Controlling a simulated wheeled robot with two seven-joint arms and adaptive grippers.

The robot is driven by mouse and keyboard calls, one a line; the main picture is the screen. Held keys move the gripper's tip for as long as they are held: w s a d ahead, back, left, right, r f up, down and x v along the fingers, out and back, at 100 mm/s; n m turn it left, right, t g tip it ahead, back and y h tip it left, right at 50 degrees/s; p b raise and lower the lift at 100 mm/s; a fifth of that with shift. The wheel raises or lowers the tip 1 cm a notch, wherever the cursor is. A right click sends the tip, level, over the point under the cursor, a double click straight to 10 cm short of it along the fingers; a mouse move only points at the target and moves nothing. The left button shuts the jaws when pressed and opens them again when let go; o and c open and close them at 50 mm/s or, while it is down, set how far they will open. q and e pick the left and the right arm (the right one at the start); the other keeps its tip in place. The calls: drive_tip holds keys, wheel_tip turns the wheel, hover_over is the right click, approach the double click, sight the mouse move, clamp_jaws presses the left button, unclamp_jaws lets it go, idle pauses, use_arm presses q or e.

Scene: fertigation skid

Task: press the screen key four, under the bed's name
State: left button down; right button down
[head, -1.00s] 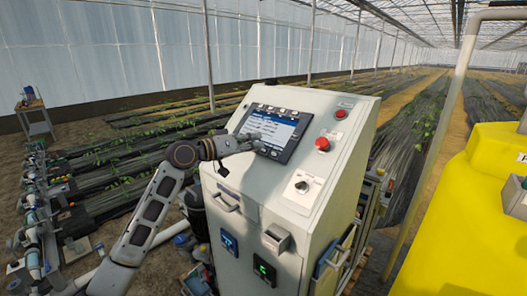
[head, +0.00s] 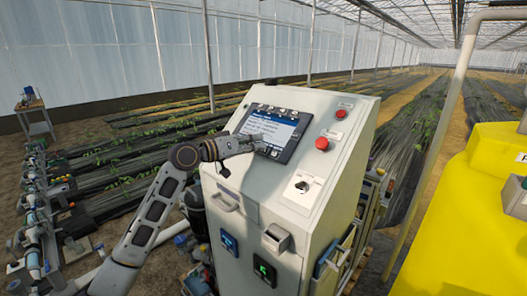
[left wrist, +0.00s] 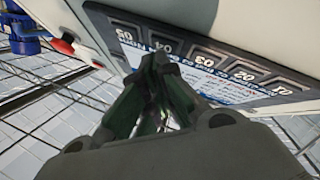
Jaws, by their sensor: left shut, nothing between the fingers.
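The control screen (head: 272,127) is a dark-framed panel on the sloping top of the pale cabinet, with lit lines of text. In the left wrist view the screen (left wrist: 210,83) appears upside down, with a row of numbered keys along its edge. Key four (left wrist: 163,46), marked 04, lies just beyond my fingertips, between keys 03 (left wrist: 203,60) and 05 (left wrist: 124,34). My right gripper is out of view.
A red button (head: 322,143) and a switch (head: 302,186) sit on the cabinet's sloping face, right of the screen. A yellow tank (head: 460,220) and a pale pipe stand at right. Pipework runs along the left.

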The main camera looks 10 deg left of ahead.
use_arm(q)
drive_tip(key=shift+w+d+f, duration=0.15)
drive_tip(key=shift+w+f, duration=0.05)
drive_tip(key=shift+f, duration=0.1)
idle(0.7)
idle(0.4)
drive_tip(key=shift+s+a+r+p, duration=0.35)
drive_tip(key=shift+s+r, duration=0.1)
drive_tip(key=shift+r, duration=0.1)
drive_tip(key=s+r, duration=0.1)
drive_tip(key=s+a+r+p, duration=0.1)
drive_tip(key=r+p, duration=0.1)
drive_tip(key=shift+s+a+r, duration=0.35)
drive_tip(key=shift+s+r, duration=0.05)
idle(0.7)
drive_tip(key=shift+a, duration=0.1)
idle(0.5)
